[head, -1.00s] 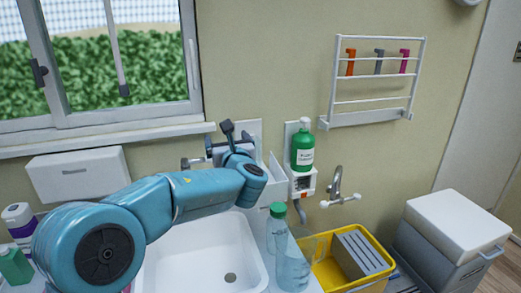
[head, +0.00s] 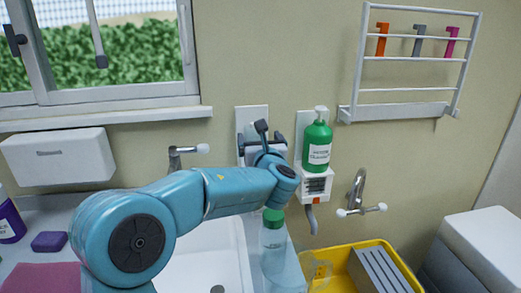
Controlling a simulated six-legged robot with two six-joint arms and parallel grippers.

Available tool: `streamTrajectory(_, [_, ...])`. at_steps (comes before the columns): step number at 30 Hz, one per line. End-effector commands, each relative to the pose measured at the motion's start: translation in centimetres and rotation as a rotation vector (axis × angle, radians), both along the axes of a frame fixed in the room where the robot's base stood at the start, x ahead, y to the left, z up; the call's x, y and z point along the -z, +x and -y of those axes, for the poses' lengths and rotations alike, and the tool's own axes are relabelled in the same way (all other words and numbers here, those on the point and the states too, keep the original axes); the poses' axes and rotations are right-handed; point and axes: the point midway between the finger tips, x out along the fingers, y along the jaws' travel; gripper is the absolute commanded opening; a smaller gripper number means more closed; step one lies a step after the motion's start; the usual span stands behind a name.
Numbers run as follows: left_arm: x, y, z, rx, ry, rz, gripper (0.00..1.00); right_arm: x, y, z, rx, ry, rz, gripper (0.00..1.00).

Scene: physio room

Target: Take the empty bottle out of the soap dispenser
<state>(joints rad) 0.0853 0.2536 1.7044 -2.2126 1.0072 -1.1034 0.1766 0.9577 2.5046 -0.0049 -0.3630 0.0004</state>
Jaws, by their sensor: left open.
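A green pump bottle (head: 317,146) with a white pump and a white label stands upright in a white wall dispenser (head: 316,186). I cannot tell from here whether the bottle is empty. My left gripper (head: 262,142) is at the wall just left of this dispenser, in front of a second white wall plate (head: 250,113). It is open, and the gripper and arm hide most of what is mounted on that plate. It looks apart from the green bottle. My right gripper is not in view.
A clear bottle with a green cap (head: 273,242) stands by the sink (head: 205,262), below my left forearm. A yellow crate (head: 335,262) is at the lower right. A wall tap (head: 358,190) and a white rack (head: 400,110) are right of the dispenser.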

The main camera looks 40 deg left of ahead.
Motion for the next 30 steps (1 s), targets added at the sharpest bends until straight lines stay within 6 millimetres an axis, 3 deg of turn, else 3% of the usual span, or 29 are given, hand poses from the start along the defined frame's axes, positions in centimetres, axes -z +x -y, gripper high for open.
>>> streamTrajectory(5, [-0.1, 0.4, -1.3, -0.003, 0.001, 0.001, 0.92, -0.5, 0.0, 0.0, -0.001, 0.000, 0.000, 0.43])
streamTrajectory(15, [0.1, 3.6, -5.1, -0.004, 0.000, 0.000, 0.92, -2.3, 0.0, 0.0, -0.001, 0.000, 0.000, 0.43])
streamTrajectory(25, [0.3, 4.5, -5.8, -0.002, 0.001, 0.001, 0.92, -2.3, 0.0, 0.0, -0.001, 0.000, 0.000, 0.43])
streamTrajectory(30, [0.3, 4.7, -5.8, -0.002, 0.000, 0.001, 0.36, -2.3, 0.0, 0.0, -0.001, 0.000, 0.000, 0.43])
